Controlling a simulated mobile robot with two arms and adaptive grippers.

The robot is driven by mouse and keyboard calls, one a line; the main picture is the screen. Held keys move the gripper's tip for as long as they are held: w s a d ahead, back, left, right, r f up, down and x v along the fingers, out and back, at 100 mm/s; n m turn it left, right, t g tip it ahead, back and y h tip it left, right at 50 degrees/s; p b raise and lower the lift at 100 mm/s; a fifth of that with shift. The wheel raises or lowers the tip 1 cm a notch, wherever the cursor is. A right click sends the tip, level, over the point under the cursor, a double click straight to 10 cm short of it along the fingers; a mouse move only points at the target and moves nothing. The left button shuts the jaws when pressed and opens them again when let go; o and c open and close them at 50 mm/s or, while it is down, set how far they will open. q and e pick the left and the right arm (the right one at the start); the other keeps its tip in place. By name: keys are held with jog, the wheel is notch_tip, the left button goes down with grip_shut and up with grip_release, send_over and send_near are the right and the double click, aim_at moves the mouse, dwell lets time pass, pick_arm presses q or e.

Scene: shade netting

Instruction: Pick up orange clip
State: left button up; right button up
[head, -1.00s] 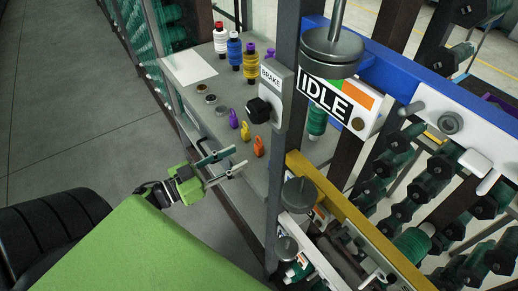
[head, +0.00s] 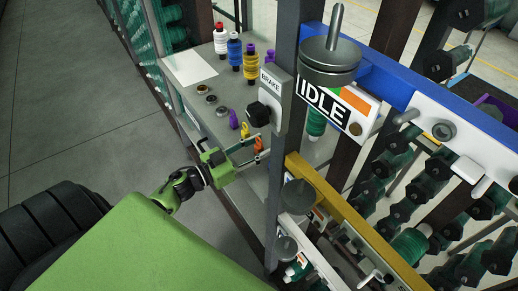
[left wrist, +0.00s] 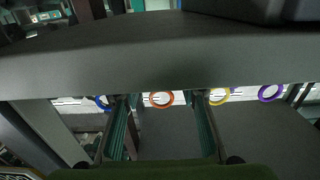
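The orange clip (head: 258,143) sits on the grey ledge, partly hidden by my left gripper. In the left wrist view an orange ring (left wrist: 161,99), apparently part of this clip, shows between the two fingers. My left gripper (head: 263,148) is open, its fingers reaching to either side of the orange clip. In the left wrist view the gripper (left wrist: 160,112) shows no visible contact with the ring. A yellow clip (head: 245,130) and a purple clip (head: 233,119) stand just beyond it. My right gripper is not in view.
A grey post with a black brake knob (head: 258,113) rises close beside the clips. Thread spools (head: 234,50) stand farther back on the ledge. A blue ring (left wrist: 103,102) is left of the orange one. Open floor lies left.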

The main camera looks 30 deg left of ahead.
aim_at(259, 139)
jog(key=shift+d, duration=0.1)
pick_arm(q)
jog(key=c, duration=1)
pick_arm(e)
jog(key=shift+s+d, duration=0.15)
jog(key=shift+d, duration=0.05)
pick_arm(q)
jog(key=shift+c, duration=0.2)
jog(key=shift+r, duration=0.1)
notch_tip(259, 139, up, 10)
jog(key=shift+f+p, duration=0.1)
jog(key=shift+p, duration=0.75)
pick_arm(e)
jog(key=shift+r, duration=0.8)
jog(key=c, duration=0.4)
pick_arm(q)
jog(key=shift+s, duration=0.15)
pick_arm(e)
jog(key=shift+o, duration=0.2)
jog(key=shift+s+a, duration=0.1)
